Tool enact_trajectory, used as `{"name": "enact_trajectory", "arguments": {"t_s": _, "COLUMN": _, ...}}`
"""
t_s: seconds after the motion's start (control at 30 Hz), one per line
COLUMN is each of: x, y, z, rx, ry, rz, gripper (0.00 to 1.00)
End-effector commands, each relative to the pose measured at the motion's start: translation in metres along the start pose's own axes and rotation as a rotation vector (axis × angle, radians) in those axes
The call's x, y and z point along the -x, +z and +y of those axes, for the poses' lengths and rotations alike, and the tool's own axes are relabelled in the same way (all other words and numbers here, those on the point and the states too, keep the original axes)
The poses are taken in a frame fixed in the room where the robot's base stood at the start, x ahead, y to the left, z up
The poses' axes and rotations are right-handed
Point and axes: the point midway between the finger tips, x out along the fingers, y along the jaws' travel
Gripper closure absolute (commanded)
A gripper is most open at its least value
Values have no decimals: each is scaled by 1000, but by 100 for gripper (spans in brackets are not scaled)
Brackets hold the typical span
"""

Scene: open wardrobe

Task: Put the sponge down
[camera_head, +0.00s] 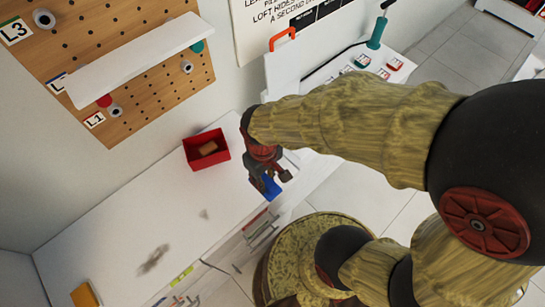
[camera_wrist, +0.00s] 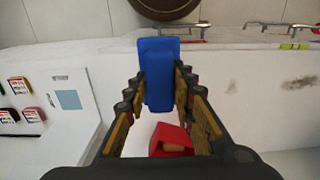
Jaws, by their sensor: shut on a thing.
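A blue block, which looks like the sponge (camera_wrist: 158,75), is held between the fingertips of my gripper (camera_wrist: 160,92) in the wrist view. In the head view the sponge (camera_head: 271,187) shows at the lower end of my gripper (camera_head: 274,181), near the front edge of the white counter (camera_head: 130,215). My gripper is shut on it. I cannot tell whether the sponge touches the counter or hangs above it.
A red box (camera_head: 193,155) with a brown-orange block (camera_head: 208,148) inside stands on the counter, left of my gripper. Dark smudges (camera_head: 154,259) mark the counter. A yellow object (camera_head: 84,294) lies at the lower left. A pegboard with a white shelf (camera_head: 135,60) hangs on the wall.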

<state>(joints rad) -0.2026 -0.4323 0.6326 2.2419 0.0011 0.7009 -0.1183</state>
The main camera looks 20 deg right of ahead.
Motion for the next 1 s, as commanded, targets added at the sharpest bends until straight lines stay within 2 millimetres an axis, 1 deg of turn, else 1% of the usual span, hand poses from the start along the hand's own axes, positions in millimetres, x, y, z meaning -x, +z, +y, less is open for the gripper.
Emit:
{"name": "enact_trajectory", "arguments": {"t_s": 0.17, "x": -18, "y": -23, "z": 23, "rx": -12, "ry": 0, "rz": -2, "gripper": 95}}
{"name": "enact_trajectory", "arguments": {"t_s": 0.4, "x": -42, "y": -62, "z": 60, "rx": -11, "ry": -1, "rz": -2, "gripper": 95}}
{"name": "enact_trajectory", "arguments": {"t_s": 0.5, "x": -61, "y": -73, "z": 70, "rx": -9, "ry": -1, "rz": -4, "gripper": 95}}
{"name": "enact_trajectory", "arguments": {"t_s": 0.6, "x": -75, "y": -82, "z": 79, "rx": -8, "ry": -1, "rz": -2, "gripper": 95}}
{"name": "enact_trajectory", "arguments": {"t_s": 0.7, "x": -84, "y": -89, "z": 85, "rx": -7, "ry": -1, "rz": -1, "gripper": 95}}
{"name": "enact_trajectory", "arguments": {"t_s": 0.87, "x": -90, "y": -94, "z": 89, "rx": -7, "ry": 0, "rz": 1, "gripper": 95}}
{"name": "enact_trajectory", "arguments": {"t_s": 1.0, "x": -102, "y": -99, "z": 95, "rx": -8, "ry": -1, "rz": -1, "gripper": 95}}
